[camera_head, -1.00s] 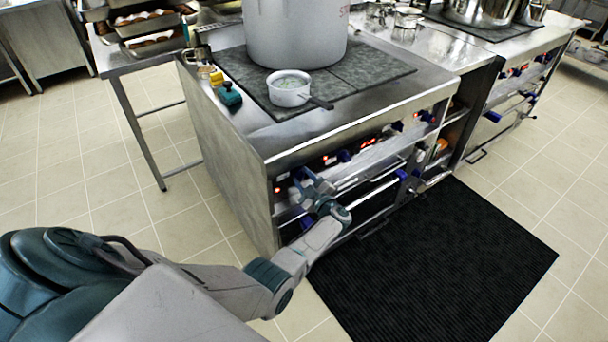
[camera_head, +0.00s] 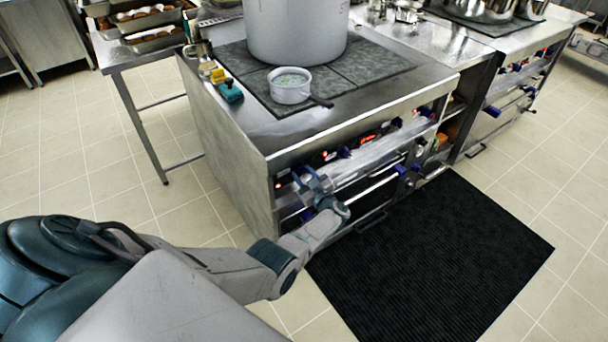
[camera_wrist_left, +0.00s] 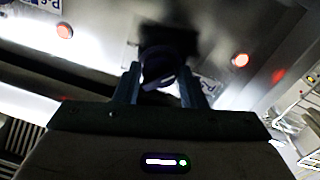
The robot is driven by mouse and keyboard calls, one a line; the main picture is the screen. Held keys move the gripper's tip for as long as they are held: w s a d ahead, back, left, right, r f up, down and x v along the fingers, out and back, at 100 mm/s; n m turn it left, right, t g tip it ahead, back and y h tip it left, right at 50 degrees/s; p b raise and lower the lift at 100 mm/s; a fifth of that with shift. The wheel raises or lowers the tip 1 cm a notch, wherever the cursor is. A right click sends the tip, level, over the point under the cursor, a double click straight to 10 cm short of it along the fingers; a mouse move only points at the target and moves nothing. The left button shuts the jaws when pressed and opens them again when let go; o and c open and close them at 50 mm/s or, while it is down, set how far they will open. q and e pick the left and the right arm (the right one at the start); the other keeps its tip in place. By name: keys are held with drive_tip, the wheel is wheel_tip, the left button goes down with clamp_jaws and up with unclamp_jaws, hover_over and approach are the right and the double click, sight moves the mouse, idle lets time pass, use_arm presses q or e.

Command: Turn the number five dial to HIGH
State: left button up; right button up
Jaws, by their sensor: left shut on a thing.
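The stove front (camera_head: 285,160) carries a row of blue-handled dials with small red lights. My left gripper (camera_head: 308,180) is at the left end of this row. In the left wrist view its two fingers (camera_wrist_left: 158,86) are on either side of a dark dial (camera_wrist_left: 158,68), shut on it. The printed label beside this dial is partly hidden by a finger, so I cannot read its number or setting. Another dial (camera_head: 344,152) sits farther right and is untouched. My right gripper is in neither view.
A large pot (camera_head: 295,30) and a small white pan (camera_head: 290,86) stand on the stove top. A yellow and a teal item (camera_head: 230,92) are near its left edge. Oven handles (camera_head: 370,188) stick out below the dials. A black mat (camera_head: 430,260) lies on clear floor.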

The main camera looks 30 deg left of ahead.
use_arm(q)
drive_tip(key=shift+f, duration=0.1)
drive_tip(key=o, duration=1)
drive_tip(key=v, duration=1.1)
drive_tip(key=shift+a, duration=0.1)
drive_tip(key=s+d+f+m+t+h, duration=0.25)
drive_tip(key=s+f+m+h, duration=0.55)
drive_tip(key=f, duration=0.5)
drive_tip(key=s+d+f+m+t+h, duration=0.1)
drive_tip(key=s+d+f+m+h, duration=0.35)
drive_tip(key=s+f, duration=0.8)
drive_tip(key=s+a+f+m+g+h, duration=0.1)
drive_tip(key=s+a+f+g, duration=0.1)
drive_tip(key=s, duration=0.9)
drive_tip(key=s+a+f+m+g+h, duration=0.1)
drive_tip(key=s+f+g, duration=0.4)
drive_tip(key=s, duration=0.7)
drive_tip(key=s+a+f+m+g+h, duration=0.1)
drive_tip(key=s+a+f+g, duration=0.1)
drive_tip(key=s+f, duration=0.5)
drive_tip(key=shift+s+a+f+m+g, duration=0.1)
drive_tip(key=shift+s+a+m+g, duration=0.2)
drive_tip(key=shift+s, duration=0.9)
drive_tip(key=shift+s+f+m+g, duration=0.15)
drive_tip(key=shift+s+g, duration=0.2)
drive_tip(key=shift+s, duration=0.85)
